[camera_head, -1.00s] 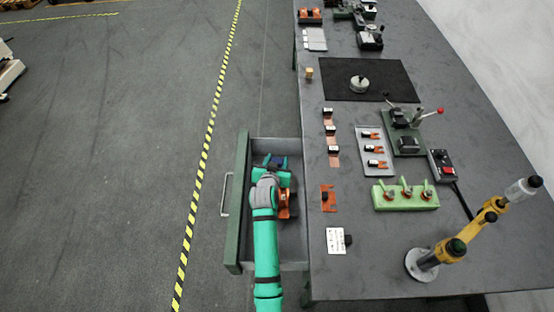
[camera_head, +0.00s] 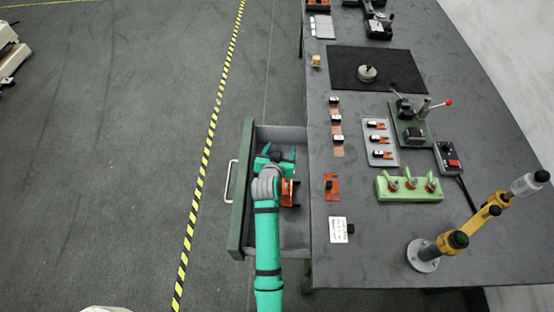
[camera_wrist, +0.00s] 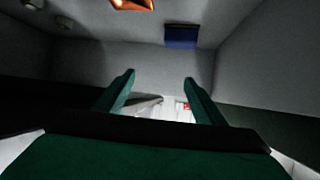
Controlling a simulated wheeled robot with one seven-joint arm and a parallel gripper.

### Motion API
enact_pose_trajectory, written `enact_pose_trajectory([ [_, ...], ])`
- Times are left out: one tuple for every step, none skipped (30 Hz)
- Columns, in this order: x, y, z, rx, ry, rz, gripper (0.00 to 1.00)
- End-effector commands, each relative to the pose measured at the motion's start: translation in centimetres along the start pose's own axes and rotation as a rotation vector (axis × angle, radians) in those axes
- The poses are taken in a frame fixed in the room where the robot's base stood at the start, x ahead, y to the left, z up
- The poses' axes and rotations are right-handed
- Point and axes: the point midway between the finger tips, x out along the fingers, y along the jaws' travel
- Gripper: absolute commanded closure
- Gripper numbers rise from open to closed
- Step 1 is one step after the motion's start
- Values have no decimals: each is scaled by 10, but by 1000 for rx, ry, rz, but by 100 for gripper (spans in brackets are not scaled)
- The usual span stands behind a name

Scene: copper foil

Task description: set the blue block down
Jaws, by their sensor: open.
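The blue block (camera_wrist: 181,37) shows in the wrist view on the grey drawer floor, near the top of the picture. It stands apart from my fingertips there. My gripper (camera_head: 279,151) is inside the open drawer (camera_head: 240,190) in the head view, its green fingers spread. The open fingers also show in the wrist view (camera_wrist: 158,78) with nothing between them. In the head view the block is mostly hidden or too dark to make out by my gripper.
An orange copper-coloured piece (camera_wrist: 131,4) lies near the block. The workbench (camera_head: 365,270) stands right of the drawer, with copper pieces, a green fixture (camera_head: 408,188) and a yellow jointed arm (camera_head: 465,232). Drawer walls stand close around my gripper.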

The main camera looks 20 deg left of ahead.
Motion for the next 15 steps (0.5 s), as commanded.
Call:
enact_pose_trajectory([
  [-12,0,0,0,1,-1,36],
  [-18,0,0,0,1,-1,36],
  [-27,0,0,0,2,-1,36],
  [-33,0,0,0,1,-1,36],
  [-40,0,0,0,1,-1,36],
  [-48,0,0,0,2,-2,36],
  [-54,0,0,0,1,-1,36],
  [-59,0,0,0,1,-1,36],
  [-66,0,0,0,1,-1,36],
  [-71,0,0,0,1,-1,36],
  [-75,0,0,0,1,-1,36],
  [-81,0,0,0,1,-1,36],
  [-84,0,0,-1,1,0,36],
  [-87,0,0,-1,1,0,36],
  [-91,0,0,-1,1,0,36],
])
